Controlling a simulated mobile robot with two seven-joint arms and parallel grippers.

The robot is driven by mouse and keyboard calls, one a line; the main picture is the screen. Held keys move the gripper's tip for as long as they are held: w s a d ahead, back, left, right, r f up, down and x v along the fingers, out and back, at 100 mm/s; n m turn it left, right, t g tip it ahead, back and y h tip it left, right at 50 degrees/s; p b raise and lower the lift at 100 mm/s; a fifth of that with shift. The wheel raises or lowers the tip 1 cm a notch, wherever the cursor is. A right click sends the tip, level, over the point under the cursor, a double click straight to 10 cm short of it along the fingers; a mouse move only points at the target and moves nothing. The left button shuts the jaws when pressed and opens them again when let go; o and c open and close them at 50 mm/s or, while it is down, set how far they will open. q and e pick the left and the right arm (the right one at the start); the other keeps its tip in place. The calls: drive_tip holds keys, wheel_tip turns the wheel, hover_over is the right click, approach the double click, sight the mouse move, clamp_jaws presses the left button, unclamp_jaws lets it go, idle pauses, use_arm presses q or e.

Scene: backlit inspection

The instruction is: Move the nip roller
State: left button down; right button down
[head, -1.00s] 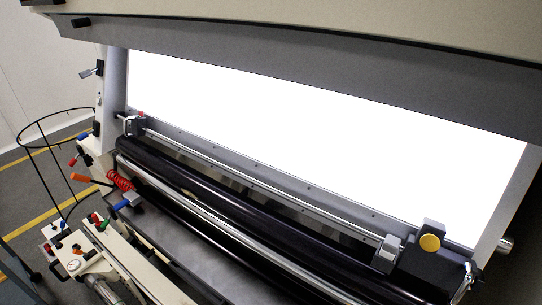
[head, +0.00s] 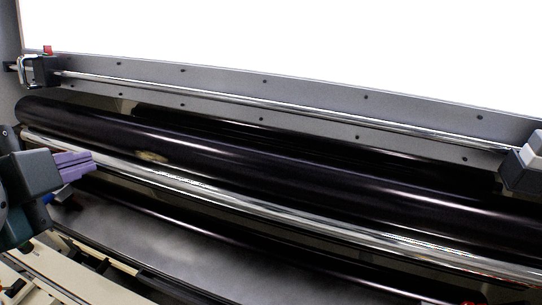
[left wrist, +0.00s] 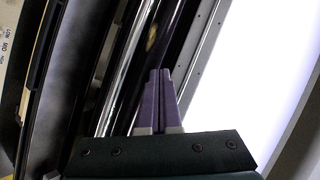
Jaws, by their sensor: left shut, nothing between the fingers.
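A long black roller (head: 230,160) runs across the head view from upper left to lower right. A shiny chrome bar or roller (head: 240,203) runs parallel just in front of it. I cannot tell for sure which of them is the nip roller. My left gripper (head: 90,161) is at the left of the head view, its purple fingers shut and empty, near the left ends of both. In the left wrist view the shut fingers (left wrist: 159,75) point along the black roller (left wrist: 158,45), with the chrome bar (left wrist: 128,60) to their left. Contact is unclear. My right gripper is not in view.
A thin rail (head: 260,102) runs behind the rollers, with a dark clamp block (head: 42,70) at its left end and a grey block (head: 523,165) at the right. A bright light panel (head: 330,50) fills the back. A grey metal plate (head: 150,245) lies in front.

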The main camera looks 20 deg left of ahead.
use_arm(q)
drive_tip(key=w+d+f+m+t+h+b, duration=0.2)
drive_tip(key=f+m+b, duration=0.6)
drive_tip(key=b, duration=0.4)
drive_tip(key=w+d+f+m+t+h+b, duration=0.2)
drive_tip(key=w+f+m+t+b, duration=0.1)
drive_tip(key=f+m+b, duration=0.6)
drive_tip(key=w+d+f+m+t+h+b, duration=0.2)
drive_tip(key=f+m+t+b, duration=0.3)
drive_tip(key=b, duration=1.2)
drive_tip(key=shift+w+f+m, duration=0.2)
drive_tip(key=shift+f+m, duration=0.65)
drive_tip(key=shift+f, duration=0.45)
drive_tip(key=shift+w+f+m, duration=0.2)
drive_tip(key=shift+f+m, duration=0.65)
drive_tip(key=shift+f, duration=0.4)
drive_tip(key=shift+d+f+m+h+b, duration=0.2)
drive_tip(key=shift+m+h+b, duration=0.1)
drive_tip(key=shift+m+b, duration=0.1)
drive_tip(key=shift+w+r, duration=0.15)
drive_tip(key=p+x, duration=0.2)
drive_tip(key=x, duration=0.7)
drive_tip(key=shift+w+p, duration=0.3)
drive_tip(key=shift+w, duration=0.05)
drive_tip(key=shift+r, duration=0.15)
